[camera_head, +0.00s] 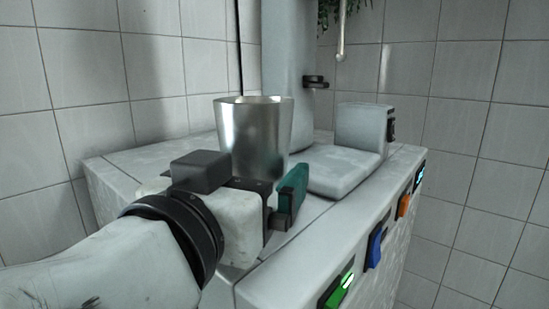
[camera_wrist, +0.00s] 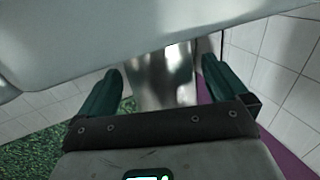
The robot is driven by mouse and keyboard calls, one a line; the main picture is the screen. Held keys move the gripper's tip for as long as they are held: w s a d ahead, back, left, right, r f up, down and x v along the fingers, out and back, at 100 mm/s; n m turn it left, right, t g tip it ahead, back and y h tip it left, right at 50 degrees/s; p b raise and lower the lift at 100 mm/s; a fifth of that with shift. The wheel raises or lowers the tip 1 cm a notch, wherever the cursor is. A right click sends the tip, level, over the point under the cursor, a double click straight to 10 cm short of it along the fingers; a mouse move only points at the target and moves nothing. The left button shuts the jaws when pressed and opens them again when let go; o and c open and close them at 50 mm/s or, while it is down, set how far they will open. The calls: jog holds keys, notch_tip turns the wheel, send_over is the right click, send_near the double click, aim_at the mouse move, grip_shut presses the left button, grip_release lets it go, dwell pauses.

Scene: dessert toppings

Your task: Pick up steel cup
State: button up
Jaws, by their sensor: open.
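The steel cup (camera_head: 255,138) is a shiny, tapered metal cup. It stands upright on the white machine, and its lower part is hidden behind my gripper in the head view. My gripper (camera_head: 284,188) is in front of the cup. One teal finger shows at the cup's lower right; the other is hidden. In the wrist view the two teal fingers of my gripper (camera_wrist: 161,66) are spread apart. The cup (camera_wrist: 165,85) shows in the gap between them, with no clear contact on either side.
The white machine (camera_head: 290,262) has a raised column (camera_head: 287,60) behind the cup and a rounded block (camera_head: 361,128) to its right. Green, blue and orange switches (camera_head: 375,248) line its front. Tiled walls (camera_head: 480,120) close in behind and at the right.

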jog(key=shift+x, duration=1)
jog(key=c, duration=1.3)
jog(key=shift+r, duration=0.1)
jog(key=shift+r+b, duration=0.4)
jog(key=shift+r, duration=4.55)
